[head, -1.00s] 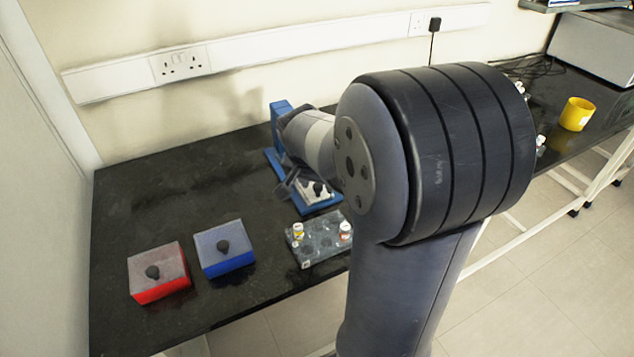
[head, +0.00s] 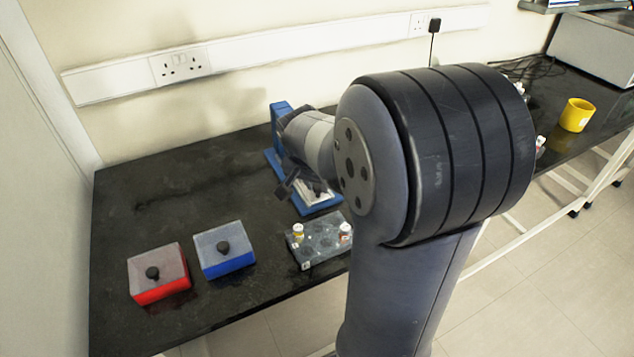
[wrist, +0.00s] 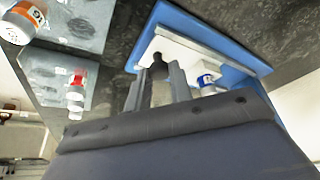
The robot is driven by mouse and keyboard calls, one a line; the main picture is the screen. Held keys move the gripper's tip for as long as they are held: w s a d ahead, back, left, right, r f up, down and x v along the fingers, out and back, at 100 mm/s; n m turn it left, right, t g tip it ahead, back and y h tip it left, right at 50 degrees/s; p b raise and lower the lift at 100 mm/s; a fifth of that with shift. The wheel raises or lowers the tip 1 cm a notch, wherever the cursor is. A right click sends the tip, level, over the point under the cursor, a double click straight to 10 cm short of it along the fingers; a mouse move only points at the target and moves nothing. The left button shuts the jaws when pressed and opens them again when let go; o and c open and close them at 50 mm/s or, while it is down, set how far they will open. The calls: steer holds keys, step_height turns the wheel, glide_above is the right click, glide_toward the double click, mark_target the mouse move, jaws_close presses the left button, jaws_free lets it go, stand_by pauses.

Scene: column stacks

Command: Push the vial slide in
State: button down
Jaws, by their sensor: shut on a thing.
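The white vial slide (wrist: 186,45) sits on the blue stand (wrist: 236,58) in the wrist view. In the head view the blue stand (head: 318,207) is at the back middle of the bench, and the slide (head: 322,194) is partly behind my gripper. A black knob (wrist: 158,59) stands on the slide. My gripper (wrist: 159,80) is shut on this knob, one finger on each side; it also shows in the head view (head: 294,186). A white-capped vial with a blue label (wrist: 205,82) is beside the right finger, its lower part hidden.
A grey rack (head: 322,243) with two vials, orange-labelled (head: 298,231) and red-labelled (head: 345,231), stands in front of the stand. The bench's back left is clear.

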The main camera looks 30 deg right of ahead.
steer(key=w+p, duration=0.1)
steer(key=w, duration=0.7)
steer(key=shift+w+r, duration=0.1)
steer(key=shift+w, duration=0.2)
steer(key=c, duration=1.4)
jaws_free()
steer(key=shift+w, duration=0.1)
steer(key=shift+o, duration=0.6)
steer(key=p+v, duration=0.1)
steer(key=v, duration=0.9)
steer(key=shift+r, duration=0.3)
steer(key=shift+a, duration=0.1)
